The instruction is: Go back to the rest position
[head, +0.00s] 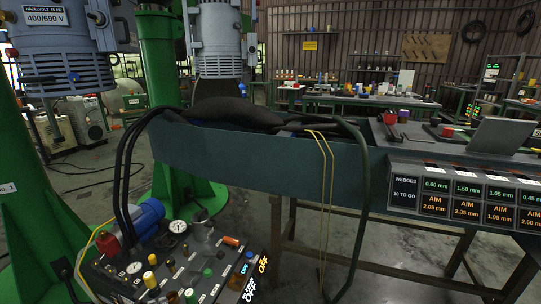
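Neither of my grippers shows in the head view, and no part of my arms can be made out with certainty. The task names no object of its own. A long dark green bench (300,160) crosses the middle of the view. Dark rounded shapes (240,111) lie along its top at the left, and I cannot tell exactly what they are.
A control panel (190,262) with gauges, knobs and a blue motor stands low at front left. Green columns (160,70) carry grey motors (220,40). Black hoses (122,170) and a green pipe frame (362,220) hang before the bench. A wedge display (465,195) is at right.

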